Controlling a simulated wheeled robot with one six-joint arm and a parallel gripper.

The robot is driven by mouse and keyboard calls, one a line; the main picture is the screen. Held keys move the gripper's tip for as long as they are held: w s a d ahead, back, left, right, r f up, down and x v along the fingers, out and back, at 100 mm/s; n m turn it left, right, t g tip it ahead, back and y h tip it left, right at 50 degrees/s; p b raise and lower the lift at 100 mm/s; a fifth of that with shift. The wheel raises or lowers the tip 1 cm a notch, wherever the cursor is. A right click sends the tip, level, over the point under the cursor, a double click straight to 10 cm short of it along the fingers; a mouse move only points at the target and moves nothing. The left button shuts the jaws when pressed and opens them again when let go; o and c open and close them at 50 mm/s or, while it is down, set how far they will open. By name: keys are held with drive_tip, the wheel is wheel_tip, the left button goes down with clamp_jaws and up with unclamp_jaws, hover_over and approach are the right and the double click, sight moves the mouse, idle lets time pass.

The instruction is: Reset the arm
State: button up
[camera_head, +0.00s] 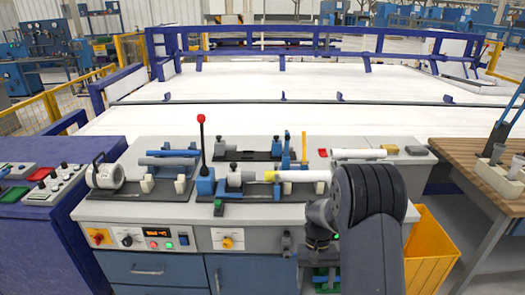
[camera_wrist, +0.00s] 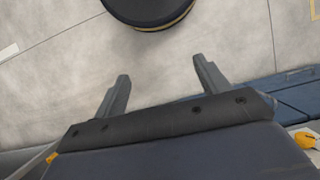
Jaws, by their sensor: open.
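My gripper (camera_wrist: 160,68) shows in the wrist view with its two grey fingers wide apart and nothing between them. Pale floor lies beyond the fingertips. In the head view my arm reaches in from the bottom right and bends down at the front of the grey workbench (camera_head: 120,208); the gripper itself is hard to make out there. A white pipe with a yellow end (camera_head: 298,176) lies in the fixture at the bench's middle. Another white pipe (camera_head: 358,154) lies at the back right, and a blue-grey pipe (camera_head: 172,153) at the back left.
A red-knobbed lever (camera_head: 201,119) stands up from the bench. A yellow bin (camera_head: 428,250) stands at the bench's right, beside a wooden table (camera_head: 484,188). A purple console (camera_head: 30,225) stands at the left. A dark round object (camera_wrist: 148,8) is ahead of the fingers.

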drive_tip(key=shift+s+f, duration=0.1)
drive_tip(key=shift+s, duration=0.15)
